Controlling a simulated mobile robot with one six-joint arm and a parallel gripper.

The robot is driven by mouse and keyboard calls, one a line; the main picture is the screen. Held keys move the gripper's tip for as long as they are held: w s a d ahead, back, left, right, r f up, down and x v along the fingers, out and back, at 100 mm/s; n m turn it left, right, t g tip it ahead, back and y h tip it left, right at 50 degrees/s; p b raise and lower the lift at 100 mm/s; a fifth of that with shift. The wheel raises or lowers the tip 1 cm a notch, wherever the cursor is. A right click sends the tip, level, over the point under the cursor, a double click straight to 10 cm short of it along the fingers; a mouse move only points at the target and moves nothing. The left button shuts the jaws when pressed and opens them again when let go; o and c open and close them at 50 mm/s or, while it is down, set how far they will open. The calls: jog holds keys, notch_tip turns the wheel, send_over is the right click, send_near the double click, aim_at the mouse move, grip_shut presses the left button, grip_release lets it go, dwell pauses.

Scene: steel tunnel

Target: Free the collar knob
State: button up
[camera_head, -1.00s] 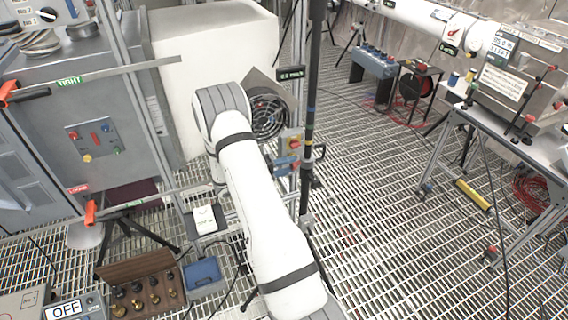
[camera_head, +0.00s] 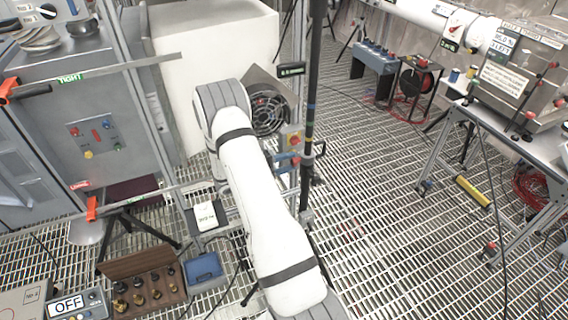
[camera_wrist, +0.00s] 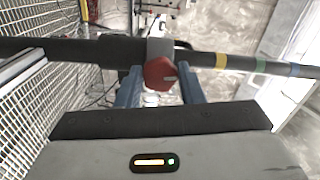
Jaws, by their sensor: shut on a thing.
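In the wrist view a dark pole (camera_wrist: 95,50) with coloured bands runs across the picture. A grey collar (camera_wrist: 160,47) sits around it and carries a red knob (camera_wrist: 160,74). My gripper (camera_wrist: 160,88) has its two blue fingers on either side of the knob and is shut on it. A pale round part shows just below the knob between the fingers. In the head view the upright dark pole (camera_head: 310,110) stands just right of my white arm.
A grey cabinet (camera_head: 120,115) with orange-handled levers stands left. A white block (camera_head: 215,60) is behind my arm. A wooden case (camera_head: 150,285) of brass pieces and a blue box (camera_head: 203,268) lie low left. A bench (camera_head: 530,145) stands right; the grating between is mostly open.

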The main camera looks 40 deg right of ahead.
jog(key=o, duration=0.9)
jog(key=shift+w+d, duration=0.1)
jog(key=shift+d, duration=0.1)
jog(key=shift+o, duration=0.4)
jog(key=shift+a, duration=0.1)
jog(key=b+v, duration=0.3)
jog(key=v, duration=0.4)
jog(key=shift+a, duration=0.4)
jog(key=shift+w, duration=0.1)
